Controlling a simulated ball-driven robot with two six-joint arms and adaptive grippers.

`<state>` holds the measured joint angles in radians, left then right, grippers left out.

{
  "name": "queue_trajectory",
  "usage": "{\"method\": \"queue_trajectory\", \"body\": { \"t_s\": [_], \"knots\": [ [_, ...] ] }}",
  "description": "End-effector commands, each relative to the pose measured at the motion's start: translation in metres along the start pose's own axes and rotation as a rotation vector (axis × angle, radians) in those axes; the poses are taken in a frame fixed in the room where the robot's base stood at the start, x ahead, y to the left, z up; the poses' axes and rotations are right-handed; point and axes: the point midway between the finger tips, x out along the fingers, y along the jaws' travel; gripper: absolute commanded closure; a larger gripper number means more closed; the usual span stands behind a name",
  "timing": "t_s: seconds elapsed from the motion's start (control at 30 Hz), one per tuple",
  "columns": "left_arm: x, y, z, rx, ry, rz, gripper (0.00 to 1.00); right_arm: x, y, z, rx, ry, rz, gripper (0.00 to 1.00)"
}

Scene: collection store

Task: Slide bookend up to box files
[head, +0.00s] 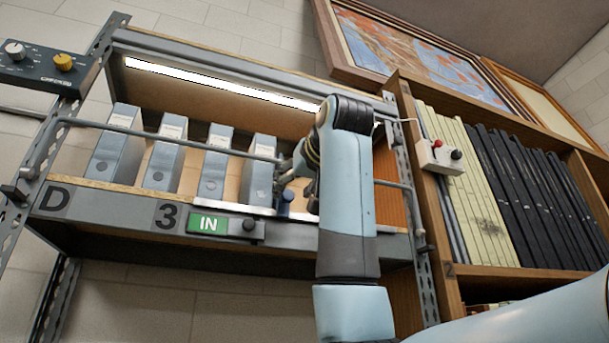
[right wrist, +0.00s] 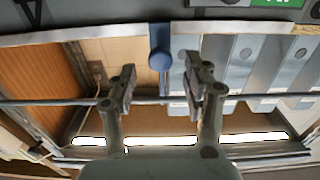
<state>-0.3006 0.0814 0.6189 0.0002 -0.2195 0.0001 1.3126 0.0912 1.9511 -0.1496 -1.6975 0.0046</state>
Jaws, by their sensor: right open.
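Several grey-blue box files (head: 211,165) stand upright, spaced apart, on the lit shelf; they also show in the right wrist view (right wrist: 240,60), which looks upside down. A blue bookend with a round knob (head: 286,198) stands just right of the last box file in the head view. In the right wrist view the bookend (right wrist: 160,60) is close beside the nearest file; I cannot tell whether they touch. My right gripper (head: 293,178) is open at the bookend, its fingers (right wrist: 160,82) to either side of the knob's line. My arm hides the shelf behind it. My left gripper is not in view.
A thin rail (head: 150,133) crosses in front of the files. The shelf front carries a green IN sign (head: 208,224) and a dark knob (head: 249,225). A wooden bookcase (head: 470,262) with volumes and a small switch box (head: 440,157) stands at right.

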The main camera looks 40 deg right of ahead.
Motion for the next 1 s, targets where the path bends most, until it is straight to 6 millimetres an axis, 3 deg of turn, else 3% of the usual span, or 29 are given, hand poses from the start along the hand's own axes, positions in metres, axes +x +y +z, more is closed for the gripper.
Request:
{"method": "queue_trajectory", "body": {
  "t_s": [0.2, 0.4, 1.0],
  "knots": [
    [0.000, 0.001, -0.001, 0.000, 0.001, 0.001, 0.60, -0.049, 0.000, -0.001, 0.002, 0.003, -0.001, 0.50],
    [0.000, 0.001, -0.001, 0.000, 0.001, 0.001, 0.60, -0.072, 0.000, 0.000, 0.000, 0.000, 0.000, 0.50],
    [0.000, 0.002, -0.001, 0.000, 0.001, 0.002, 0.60, -0.076, 0.000, 0.001, 0.000, -0.001, 0.000, 0.50]
  ]
}}
